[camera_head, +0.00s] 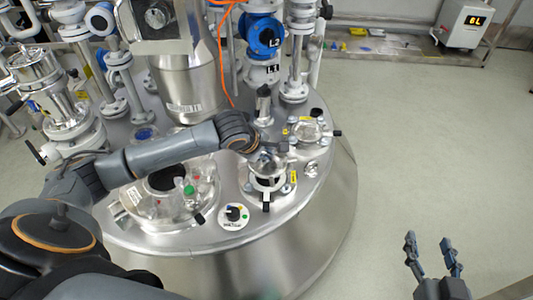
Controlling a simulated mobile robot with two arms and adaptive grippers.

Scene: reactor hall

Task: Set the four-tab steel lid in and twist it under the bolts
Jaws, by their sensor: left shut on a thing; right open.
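My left gripper (268,162) reaches across the vessel top from the left. It is shut on a small grey steel piece, the lid, which is mostly hidden by the fingers. The gripper is over the back part of a round steel port (258,188) with bolts around its rim. A dark opening shows in front of the fingers. I cannot tell whether the lid touches the port, and its tabs cannot be made out. My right gripper (430,241) is open and empty, over the floor at the lower right, away from the vessel.
The round steel vessel top (215,232) carries several fittings. A smaller sight port (308,130) and blue-valved pipes (262,36) stand behind. The floor at right is clear.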

